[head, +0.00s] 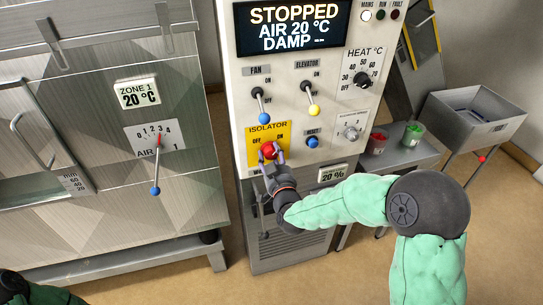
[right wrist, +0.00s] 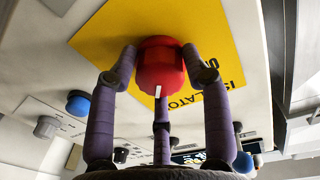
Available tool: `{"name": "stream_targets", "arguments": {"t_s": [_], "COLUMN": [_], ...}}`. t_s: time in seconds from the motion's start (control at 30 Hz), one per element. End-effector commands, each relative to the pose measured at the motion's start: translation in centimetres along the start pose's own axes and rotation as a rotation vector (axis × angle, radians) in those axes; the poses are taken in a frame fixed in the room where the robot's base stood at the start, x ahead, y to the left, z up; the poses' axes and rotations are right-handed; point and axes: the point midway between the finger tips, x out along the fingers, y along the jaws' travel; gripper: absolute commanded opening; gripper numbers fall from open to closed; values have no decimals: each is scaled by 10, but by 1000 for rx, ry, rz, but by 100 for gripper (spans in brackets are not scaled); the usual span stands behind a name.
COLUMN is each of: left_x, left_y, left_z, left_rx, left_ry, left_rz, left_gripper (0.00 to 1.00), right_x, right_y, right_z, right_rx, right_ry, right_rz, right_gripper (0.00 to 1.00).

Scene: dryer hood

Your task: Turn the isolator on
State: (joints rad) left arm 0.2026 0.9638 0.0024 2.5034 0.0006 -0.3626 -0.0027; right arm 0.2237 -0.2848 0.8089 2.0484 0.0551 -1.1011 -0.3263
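The isolator is a red round knob (head: 268,150) on a yellow plate (head: 284,130) marked OFF on the left and ON on the right, low on the control panel. In the right wrist view the red knob (right wrist: 160,62) has a short white mark on its near side. My right gripper (head: 272,154) is at the knob. In the right wrist view its purple fingers (right wrist: 163,75) bend in around the knob, with the side fingertips against its edges. My left gripper is not in view.
The display (head: 293,25) reads STOPPED, AIR 20 °C. The fan switch (head: 264,117), elevator switch (head: 314,110) and blue reset button (head: 312,141) sit close above and beside the isolator. A side table (head: 405,155) with red and green tubs stands at right.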

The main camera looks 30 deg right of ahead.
Motion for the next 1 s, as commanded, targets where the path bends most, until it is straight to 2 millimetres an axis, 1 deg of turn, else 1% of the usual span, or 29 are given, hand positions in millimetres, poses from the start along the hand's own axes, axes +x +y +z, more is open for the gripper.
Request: {"name": "stream_targets", "arguments": {"t_s": [0.03,0.07,0.1,0.27,0.47,0.7,0.73,0.77,0.8,1.0], "left_x": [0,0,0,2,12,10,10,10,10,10], "left_y": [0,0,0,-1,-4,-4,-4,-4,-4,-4], "left_z": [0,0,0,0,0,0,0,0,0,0], "left_rx": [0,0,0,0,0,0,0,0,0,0], "left_ry": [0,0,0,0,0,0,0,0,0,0], "left_rz": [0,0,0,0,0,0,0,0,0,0], "left_gripper": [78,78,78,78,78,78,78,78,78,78], "right_x": [0,0,0,0,0,-1,-1,-1,-1,0], "right_y": [0,0,0,0,0,-1,-1,-1,-1,0], "right_z": [0,0,0,1,2,2,2,2,2,1], "right_rx": [0,0,0,7,80,89,89,88,88,88], "right_ry": [0,-1,-1,-2,-6,-10,-11,-11,-11,-8], "right_rz": [0,0,0,-1,-1,-1,-1,-1,-1,0], "right_gripper": [23,15,12,12,12,12,48,56,68,69]}}
